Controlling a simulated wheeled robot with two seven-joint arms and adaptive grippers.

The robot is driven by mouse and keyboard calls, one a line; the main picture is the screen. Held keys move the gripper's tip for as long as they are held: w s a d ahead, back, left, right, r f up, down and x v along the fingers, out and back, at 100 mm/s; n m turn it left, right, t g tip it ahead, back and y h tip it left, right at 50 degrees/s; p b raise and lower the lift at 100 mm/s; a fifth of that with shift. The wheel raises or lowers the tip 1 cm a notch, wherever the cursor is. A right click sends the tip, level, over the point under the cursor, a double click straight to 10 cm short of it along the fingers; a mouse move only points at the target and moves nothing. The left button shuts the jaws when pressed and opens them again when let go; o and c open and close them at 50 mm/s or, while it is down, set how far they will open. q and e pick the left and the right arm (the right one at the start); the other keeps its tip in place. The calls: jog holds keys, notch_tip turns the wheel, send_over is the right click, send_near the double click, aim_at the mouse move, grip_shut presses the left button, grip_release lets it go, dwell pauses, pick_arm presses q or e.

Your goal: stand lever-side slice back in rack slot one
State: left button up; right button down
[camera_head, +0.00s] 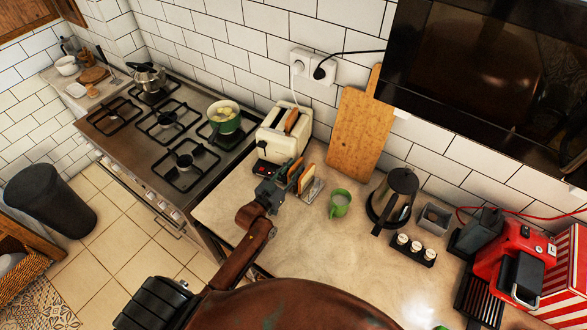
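The cream toaster (276,137) stands on the counter beside the stove, with one browned slice (291,121) showing in its top. In front of it stands a small rack (315,190). Two upright slices, a nearer-left slice (294,168) and a right slice (306,178), show at the rack. My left gripper (281,180) is right beside the left slice and overlaps it in view. Its fingertips are too small and partly hidden, so I cannot tell whether they are closed on that slice. My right gripper is not in view.
A green mug (340,203) stands close to the rack's right. A wooden board (355,132) leans on the wall behind. A kettle (396,196), egg-cup tray (413,249) and red coffee machine (520,262) stand further right. The front counter is clear.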

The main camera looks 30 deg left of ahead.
pick_arm(q)
jog(key=shift+s, duration=0.15)
jog(key=s+a, duration=0.1)
jog(key=s, duration=1)
jog(key=shift+s+a, duration=0.3)
jog(key=shift+a, duration=0.1)
